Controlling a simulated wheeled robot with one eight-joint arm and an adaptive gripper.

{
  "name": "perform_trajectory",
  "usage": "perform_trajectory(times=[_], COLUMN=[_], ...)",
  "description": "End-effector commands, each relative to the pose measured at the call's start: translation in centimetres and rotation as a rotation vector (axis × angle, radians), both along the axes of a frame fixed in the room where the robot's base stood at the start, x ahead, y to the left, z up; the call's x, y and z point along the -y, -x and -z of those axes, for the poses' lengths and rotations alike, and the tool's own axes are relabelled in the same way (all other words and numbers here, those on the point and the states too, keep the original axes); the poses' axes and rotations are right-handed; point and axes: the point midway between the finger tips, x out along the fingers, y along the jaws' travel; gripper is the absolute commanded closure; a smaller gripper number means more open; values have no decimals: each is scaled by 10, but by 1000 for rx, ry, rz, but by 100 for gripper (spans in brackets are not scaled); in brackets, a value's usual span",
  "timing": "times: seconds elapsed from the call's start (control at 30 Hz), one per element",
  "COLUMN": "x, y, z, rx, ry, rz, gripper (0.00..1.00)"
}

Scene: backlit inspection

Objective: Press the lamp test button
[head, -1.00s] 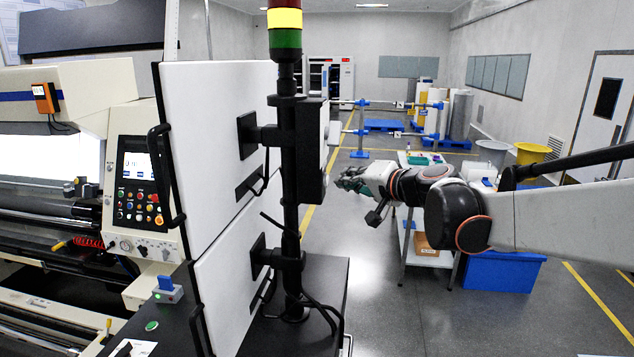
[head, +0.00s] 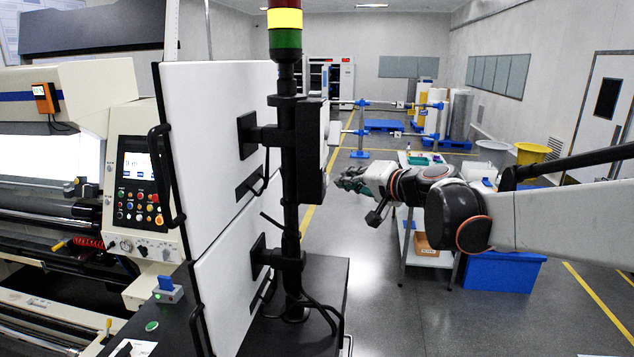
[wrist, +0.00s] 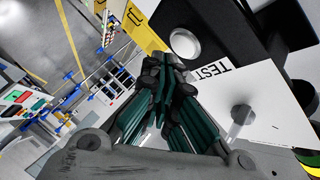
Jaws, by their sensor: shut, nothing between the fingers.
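In the wrist view, a round pale silver button (wrist: 185,43) sits on a black panel, above a white plate with the word TEST (wrist: 212,73). My gripper (wrist: 168,72) is shut and empty, with dark green-and-black fingers. Its tips are just below and left of the button in the picture; I cannot tell the gap in depth. In the head view my gripper (head: 350,180) hangs right of the black pole. The button does not show there.
A signal tower (head: 285,30) tops the black pole, with a black box (head: 313,150) on it. White panels (head: 217,130) stand left. A grey round part (wrist: 243,115) shows on the white plate in the wrist view. A work table (head: 425,258) stands behind my arm.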

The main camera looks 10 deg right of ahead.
Motion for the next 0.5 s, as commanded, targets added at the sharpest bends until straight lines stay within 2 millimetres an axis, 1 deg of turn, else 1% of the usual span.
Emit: perform_trajectory(times=[0.17,0.5], x=[-1,-8], y=[0,-2], z=[0,0], rx=[0,0], ry=[0,1], rz=[0,0], gripper=[100,100])
